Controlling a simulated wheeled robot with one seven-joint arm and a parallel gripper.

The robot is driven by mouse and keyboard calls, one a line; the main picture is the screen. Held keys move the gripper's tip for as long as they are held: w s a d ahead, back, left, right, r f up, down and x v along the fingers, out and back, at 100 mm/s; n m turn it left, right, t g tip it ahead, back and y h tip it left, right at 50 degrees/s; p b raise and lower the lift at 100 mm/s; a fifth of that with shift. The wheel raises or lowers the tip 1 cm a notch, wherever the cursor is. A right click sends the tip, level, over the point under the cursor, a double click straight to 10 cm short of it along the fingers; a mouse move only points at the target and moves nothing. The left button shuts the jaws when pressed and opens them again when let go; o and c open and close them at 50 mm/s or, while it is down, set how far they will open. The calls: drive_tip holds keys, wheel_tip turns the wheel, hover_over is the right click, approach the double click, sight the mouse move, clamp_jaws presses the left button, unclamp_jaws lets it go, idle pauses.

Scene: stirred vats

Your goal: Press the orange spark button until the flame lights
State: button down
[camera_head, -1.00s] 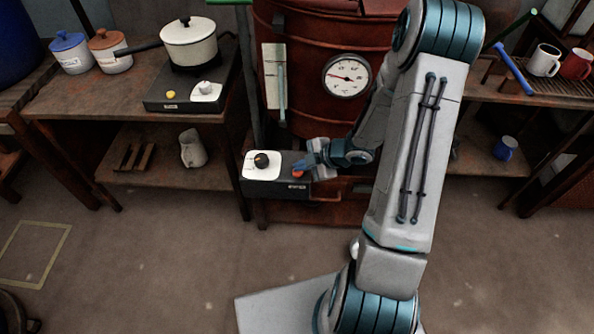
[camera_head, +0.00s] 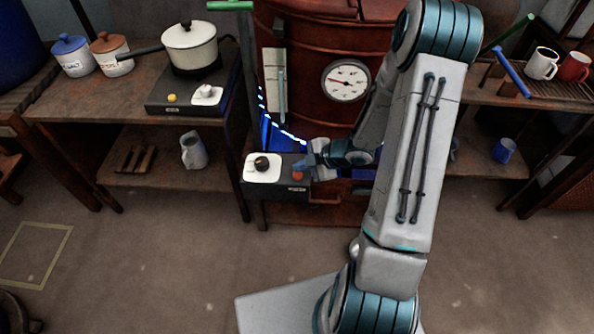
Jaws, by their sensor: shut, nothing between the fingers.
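The orange spark button (camera_head: 298,175) sits on the right part of the dark control box (camera_head: 290,190) in front of the red vat (camera_head: 318,90). A black knob (camera_head: 261,164) on a white plate is at the box's left. A blue flame (camera_head: 282,132) shows along the vat's lower left edge, behind the box. My gripper (camera_head: 308,161) is shut and empty just above and behind the button, slightly to its right. I cannot tell whether the fingertips touch the button.
A round gauge (camera_head: 346,80) is on the vat's front. A wooden bench (camera_head: 90,105) at left carries a small hob (camera_head: 185,100) with a white pot (camera_head: 190,47). A rack of mugs (camera_head: 550,90) is at right. The floor in front is clear.

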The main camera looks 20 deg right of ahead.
sight(301, 175)
drive_tip(key=shift+r, duration=0.1)
wheel_tip(301, 175, up, 5)
drive_tip(key=p, duration=0.5)
idle(0.4)
idle(0.5)
